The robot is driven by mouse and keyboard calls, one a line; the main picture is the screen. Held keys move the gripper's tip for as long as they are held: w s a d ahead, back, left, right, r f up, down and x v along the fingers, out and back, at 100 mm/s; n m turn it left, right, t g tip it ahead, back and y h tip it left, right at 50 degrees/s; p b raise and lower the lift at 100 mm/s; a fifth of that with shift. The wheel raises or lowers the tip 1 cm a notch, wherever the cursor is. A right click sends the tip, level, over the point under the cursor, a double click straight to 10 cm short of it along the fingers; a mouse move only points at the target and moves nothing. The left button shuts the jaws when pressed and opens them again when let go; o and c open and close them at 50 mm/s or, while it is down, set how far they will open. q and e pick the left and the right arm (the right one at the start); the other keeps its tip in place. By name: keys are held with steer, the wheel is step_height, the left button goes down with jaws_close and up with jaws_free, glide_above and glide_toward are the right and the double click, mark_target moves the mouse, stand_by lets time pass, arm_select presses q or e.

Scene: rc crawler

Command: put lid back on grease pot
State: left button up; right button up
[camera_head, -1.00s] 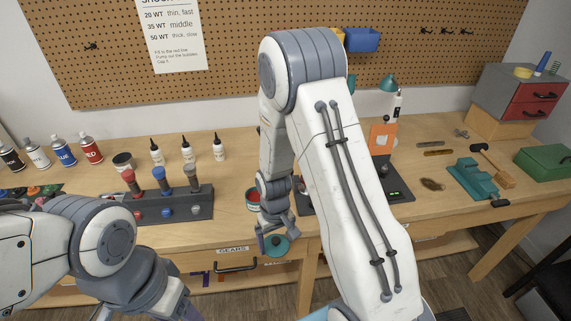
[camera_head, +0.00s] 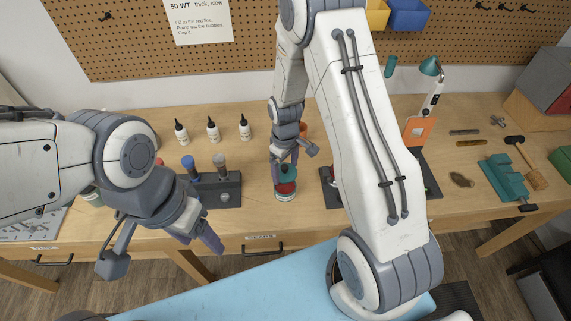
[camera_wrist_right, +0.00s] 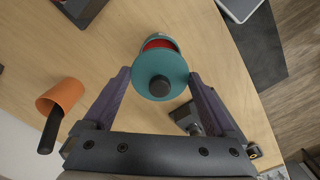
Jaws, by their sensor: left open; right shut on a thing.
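The grease pot (camera_head: 286,194) is a small round tin with red showing at its top, standing near the table's front edge. The teal lid (camera_head: 288,170) with a dark knob is over it. In the right wrist view, the lid (camera_wrist_right: 148,66) covers part of the pot (camera_wrist_right: 162,43), and a red crescent shows past its far edge. My right gripper (camera_head: 284,160) is shut on the lid, its fingers at opposite sides of the rim. I cannot tell whether lid and pot touch. My left gripper (camera_head: 205,238) is open and empty in front of the table edge.
A dark rack with coloured-top tools (camera_head: 220,188) stands left of the pot. An orange cup (camera_wrist_right: 60,95) with a dark handle is close to my right gripper. A dark stand with an orange panel (camera_head: 419,130) is to the right. White bottles (camera_head: 213,130) stand behind.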

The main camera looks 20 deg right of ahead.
steer(key=shift+f+b, duration=1.8)
steer(key=shift+f, duration=0.8)
steer(key=shift+s+f, duration=0.1)
steer(key=shift+f, duration=0.05)
steer(key=o, duration=1)
steer(key=shift+r+p, duration=2.75)
steer(key=shift+r, duration=0.8)
jaws_close()
